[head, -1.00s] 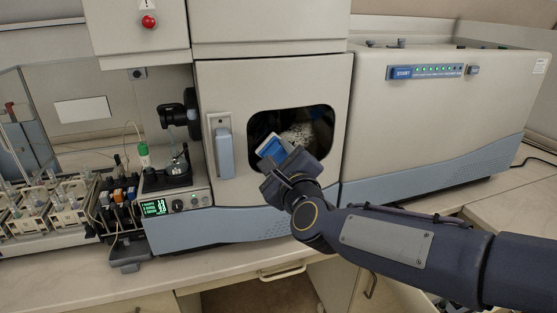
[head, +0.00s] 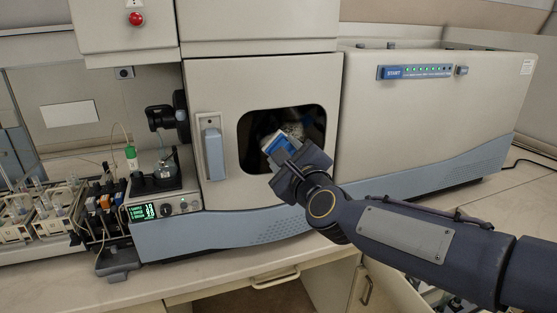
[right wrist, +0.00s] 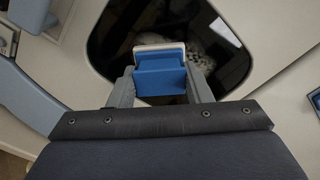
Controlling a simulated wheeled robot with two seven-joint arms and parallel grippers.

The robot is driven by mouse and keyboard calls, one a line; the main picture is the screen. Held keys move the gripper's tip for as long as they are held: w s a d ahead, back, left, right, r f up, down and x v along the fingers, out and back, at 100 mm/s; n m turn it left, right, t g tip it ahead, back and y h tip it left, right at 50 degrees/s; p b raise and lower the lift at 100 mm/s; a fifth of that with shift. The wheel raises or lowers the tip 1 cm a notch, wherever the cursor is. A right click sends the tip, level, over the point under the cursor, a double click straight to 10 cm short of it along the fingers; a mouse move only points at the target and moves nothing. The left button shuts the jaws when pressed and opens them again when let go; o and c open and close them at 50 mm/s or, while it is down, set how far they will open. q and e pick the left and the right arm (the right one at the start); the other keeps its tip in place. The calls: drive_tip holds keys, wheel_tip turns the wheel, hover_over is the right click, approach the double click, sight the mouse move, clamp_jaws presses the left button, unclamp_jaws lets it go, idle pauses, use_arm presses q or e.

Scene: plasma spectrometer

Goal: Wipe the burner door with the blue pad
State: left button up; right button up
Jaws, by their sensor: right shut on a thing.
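The burner door (head: 216,100) is a beige panel with a dark, rounded window (head: 256,128) and a blue-grey handle (head: 213,153) on its left; it looks closed. The blue pad (head: 280,147) has a white layer on its far side. My right gripper (head: 284,158) is shut on the pad and holds it in front of the window's lower part. In the right wrist view the pad (right wrist: 160,78) sits between both fingers, with its white edge toward the dark window (right wrist: 112,40). I cannot tell whether the pad touches the door. My left gripper is not in view.
A small display unit (head: 150,211) and a sample rack (head: 30,220) with several tubes stand left of the door. A long beige housing with a START button (head: 394,72) is on the right. The bench front edge (head: 215,286) is clear below the door.

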drive_tip(key=shift+w+d+f+b, duration=0.15)
drive_tip(key=shift+w+d+b, duration=0.1)
drive_tip(key=shift+d+b, duration=0.35)
drive_tip(key=shift+w+d+b, duration=0.35)
drive_tip(key=shift+d+b, duration=0.3)
drive_tip(key=shift+d, duration=0.25)
drive_tip(key=shift+w+d+b, duration=0.3)
drive_tip(key=shift+d+b, duration=0.35)
drive_tip(key=shift+d, duration=0.3)
drive_tip(key=shift+w+d+b, duration=0.35)
drive_tip(key=shift+d+b, duration=0.3)
drive_tip(key=shift+d, duration=0.25)
